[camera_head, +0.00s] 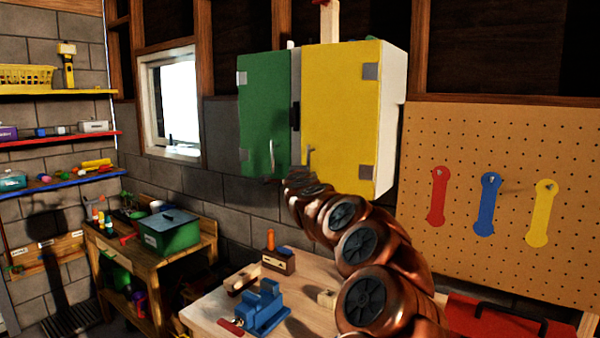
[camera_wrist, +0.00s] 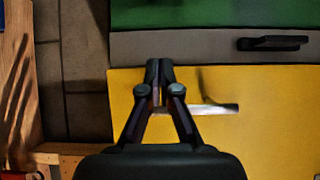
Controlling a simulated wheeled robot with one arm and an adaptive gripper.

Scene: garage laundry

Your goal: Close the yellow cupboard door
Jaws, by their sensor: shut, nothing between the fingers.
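The yellow cupboard door (camera_head: 340,105) is the right door of a wall cupboard, with its hinges on its right side. It looks nearly flush with the cupboard front; I cannot tell whether a small gap is left. Its metal handle (camera_head: 310,156) is near its lower left edge and also shows in the wrist view (camera_wrist: 222,108). My gripper (camera_wrist: 158,68) is shut and empty, in front of the yellow door near its free edge, beside the handle. Whether it touches the door is unclear. In the head view my gripper (camera_head: 300,173) is small and partly hidden by my wrist.
The green door (camera_head: 262,110) is on the left, past a grey strip (camera_wrist: 190,47) with a black latch (camera_wrist: 272,43). Below stands a workbench (camera_head: 205,312) with a blue vise (camera_head: 262,308). A pegboard (camera_head: 520,140) is on the right.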

